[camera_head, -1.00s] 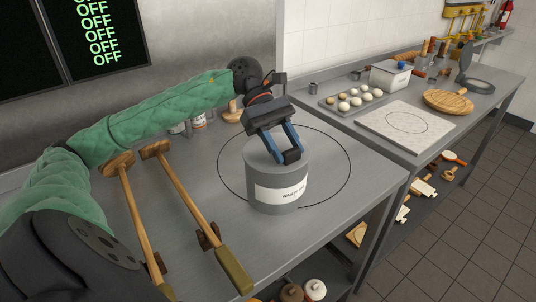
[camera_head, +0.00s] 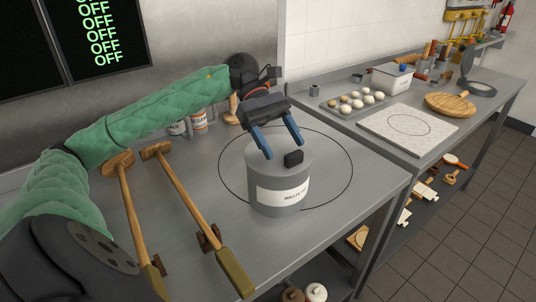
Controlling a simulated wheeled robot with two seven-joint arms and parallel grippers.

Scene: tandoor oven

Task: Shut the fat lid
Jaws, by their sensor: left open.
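A grey cylindrical tin (camera_head: 262,203) with a white label reading "WASTE" and more stands inside a dark ring drawn on the steel table. Its flat grey lid (camera_head: 265,158) lies on top and looks seated, with a small black knob (camera_head: 293,158) near its right edge. My left gripper (camera_head: 284,150) is above the lid, its blue fingers spread and pointing down. Its right finger is near the knob and nothing is between the fingers. Whether a fingertip touches the lid cannot be told. My right gripper does not show.
Two long wooden-handled tools (camera_head: 187,197) lie on the table left of the tin. Small labelled tins (camera_head: 199,120) stand behind. On the right counter are a tray of dough balls (camera_head: 352,104), a pale board (camera_head: 382,134) and a white box (camera_head: 391,78).

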